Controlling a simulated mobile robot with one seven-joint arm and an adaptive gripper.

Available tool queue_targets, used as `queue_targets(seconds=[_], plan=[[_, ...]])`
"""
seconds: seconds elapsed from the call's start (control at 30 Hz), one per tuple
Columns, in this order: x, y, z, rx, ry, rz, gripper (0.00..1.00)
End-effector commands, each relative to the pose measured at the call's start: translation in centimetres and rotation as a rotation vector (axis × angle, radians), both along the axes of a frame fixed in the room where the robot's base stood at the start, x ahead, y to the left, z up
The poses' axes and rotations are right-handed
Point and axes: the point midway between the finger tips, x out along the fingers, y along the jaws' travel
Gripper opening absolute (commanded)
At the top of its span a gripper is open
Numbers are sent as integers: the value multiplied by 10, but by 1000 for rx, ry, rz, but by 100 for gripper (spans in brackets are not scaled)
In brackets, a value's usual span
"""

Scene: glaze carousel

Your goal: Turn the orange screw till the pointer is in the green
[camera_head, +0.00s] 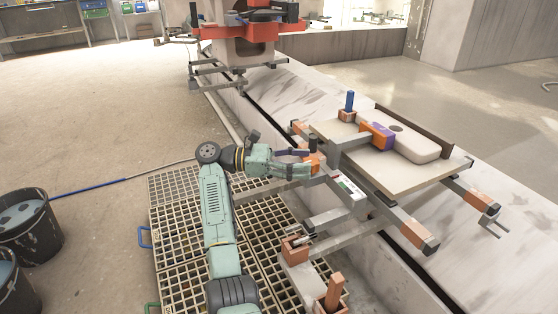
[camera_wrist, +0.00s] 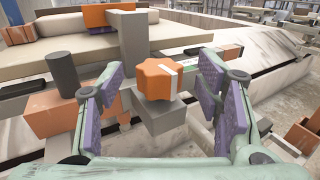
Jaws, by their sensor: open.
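The orange screw (camera_wrist: 157,78) is a lobed knob with a pale stripe on its side, above a grey block (camera_wrist: 165,115). My gripper (camera_wrist: 160,88) is open, with one purple-padded finger on each side of the knob. A gap shows at both sides, and the knob looks a little beyond the fingertips. In the head view my gripper (camera_head: 306,163) is beside the orange knob (camera_head: 317,158), at the near edge of the fixture. A white gauge plate (camera_head: 349,187) with a small green patch lies to the right of it; its pointer is too small to make out.
A board (camera_head: 360,163) on the fixture bears a pale slab (camera_head: 415,147) under an orange and purple clamp (camera_head: 378,136). A dark grey post (camera_wrist: 63,74) stands left of my fingers. Orange-ended bars (camera_head: 413,232) stick out. Buckets (camera_head: 30,225) stand at far left.

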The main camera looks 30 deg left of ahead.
Motion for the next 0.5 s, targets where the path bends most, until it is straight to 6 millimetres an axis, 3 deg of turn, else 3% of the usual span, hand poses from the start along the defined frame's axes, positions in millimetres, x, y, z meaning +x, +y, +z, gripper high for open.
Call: queue_targets(seconds=[0.23,0.5], plan=[[-22,53,1,1,1,3,59],[-34,79,0,1,1,0,59]])
